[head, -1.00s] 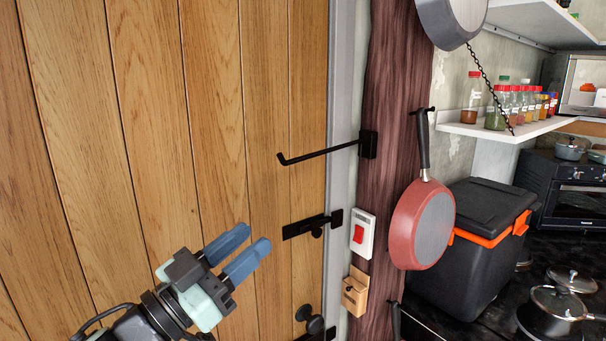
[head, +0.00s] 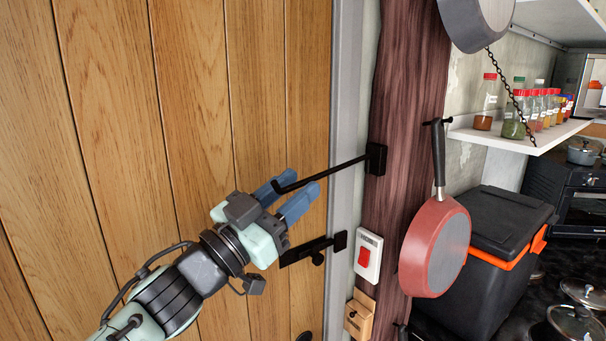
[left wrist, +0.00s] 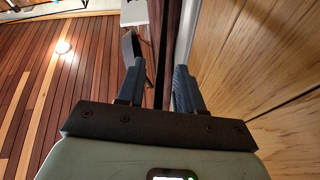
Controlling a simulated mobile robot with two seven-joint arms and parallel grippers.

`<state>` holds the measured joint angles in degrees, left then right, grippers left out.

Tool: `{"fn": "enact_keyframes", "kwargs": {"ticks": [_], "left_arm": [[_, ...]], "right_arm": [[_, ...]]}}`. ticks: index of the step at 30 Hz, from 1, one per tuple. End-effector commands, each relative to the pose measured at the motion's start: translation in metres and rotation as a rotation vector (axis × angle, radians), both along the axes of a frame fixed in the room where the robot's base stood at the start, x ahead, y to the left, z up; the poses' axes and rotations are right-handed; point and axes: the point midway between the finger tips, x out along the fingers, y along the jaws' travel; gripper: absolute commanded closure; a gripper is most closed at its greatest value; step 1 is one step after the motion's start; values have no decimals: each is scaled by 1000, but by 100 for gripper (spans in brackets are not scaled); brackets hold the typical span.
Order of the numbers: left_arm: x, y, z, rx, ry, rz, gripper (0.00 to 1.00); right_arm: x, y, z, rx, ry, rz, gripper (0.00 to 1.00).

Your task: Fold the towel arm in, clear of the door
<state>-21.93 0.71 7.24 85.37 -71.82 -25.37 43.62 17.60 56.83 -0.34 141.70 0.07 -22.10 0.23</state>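The towel arm (head: 340,167) is a thin black rod with a bent tip. It is hinged on a black bracket (head: 376,159) on the dark wooden post and sticks out left across the wooden door (head: 190,130). My left gripper (head: 302,181) is open at the rod's free end, its two blue fingers on either side of the rod. In the left wrist view, a dark bar (left wrist: 161,55) shows in the gap between the fingers. Whether either finger touches it, I cannot tell. My right gripper is not in view.
A black door bolt (head: 312,249) sits just below my gripper. A red switch (head: 368,255) and a small wooden block (head: 359,314) are on the post. A red pan (head: 435,246) hangs right of them, before a black cooler box (head: 490,250).

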Motion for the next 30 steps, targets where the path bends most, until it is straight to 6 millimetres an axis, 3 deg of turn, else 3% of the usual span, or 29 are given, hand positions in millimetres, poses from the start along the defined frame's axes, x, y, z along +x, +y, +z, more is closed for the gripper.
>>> {"fn": "enact_keyframes", "kwargs": {"ticks": [6,16,19,20,30], "left_arm": [[14,-14,8,1,-1,0,64],[15,-16,9,0,-1,1,64],[15,-16,9,0,-1,1,97],[15,-16,9,0,-1,1,100],[15,-19,8,-2,0,8,100]], "right_arm": [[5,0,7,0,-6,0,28],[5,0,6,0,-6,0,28],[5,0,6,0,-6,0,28],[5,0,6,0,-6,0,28],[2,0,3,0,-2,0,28]]}}
